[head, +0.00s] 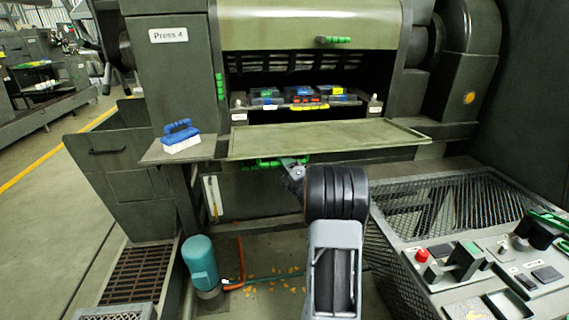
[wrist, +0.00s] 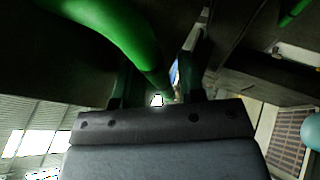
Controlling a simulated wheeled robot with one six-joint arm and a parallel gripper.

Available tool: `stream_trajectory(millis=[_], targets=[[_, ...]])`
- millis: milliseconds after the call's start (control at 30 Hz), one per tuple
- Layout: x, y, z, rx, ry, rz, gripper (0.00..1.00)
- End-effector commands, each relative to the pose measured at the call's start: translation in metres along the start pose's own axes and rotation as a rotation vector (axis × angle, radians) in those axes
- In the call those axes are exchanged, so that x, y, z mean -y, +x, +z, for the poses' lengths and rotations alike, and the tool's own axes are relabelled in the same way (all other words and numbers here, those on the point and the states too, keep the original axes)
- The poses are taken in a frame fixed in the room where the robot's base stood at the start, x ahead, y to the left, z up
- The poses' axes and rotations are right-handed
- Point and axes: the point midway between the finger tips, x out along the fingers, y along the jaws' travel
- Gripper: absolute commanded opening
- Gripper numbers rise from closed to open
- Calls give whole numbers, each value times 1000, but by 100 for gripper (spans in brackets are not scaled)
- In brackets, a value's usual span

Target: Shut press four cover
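Press 4 (head: 168,35) stands in the middle of the head view, with its bay open. An olive flap (head: 330,138) lies lowered, roughly level, in front of the bay. A green handle (head: 270,162) shows just below the flap's front edge. My gripper (head: 293,168) is under the flap beside this handle, partly hidden by my arm. In the wrist view a thick green bar (wrist: 120,35) runs down towards the space between my fingers (wrist: 162,88). The fingers are apart, with a gap beside the bar. Contact with the bar cannot be told.
An upper olive panel (head: 300,25) has its own green handle (head: 333,40). Small bins (head: 266,95) sit inside the bay. A blue brush (head: 180,136) lies on a side ledge. A control panel (head: 470,275) and mesh guard (head: 440,200) stand at right, a teal canister (head: 201,264) below left.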

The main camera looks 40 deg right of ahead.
Motion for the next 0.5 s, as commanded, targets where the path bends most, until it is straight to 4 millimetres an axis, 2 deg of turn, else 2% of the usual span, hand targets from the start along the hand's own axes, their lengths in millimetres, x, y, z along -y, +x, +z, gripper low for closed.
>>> stream_trajectory(millis=[67,367,500], targets=[[0,0,0,0,0,0,29],[0,0,0,0,0,0,0],[0,0,0,0,0,0,0]])
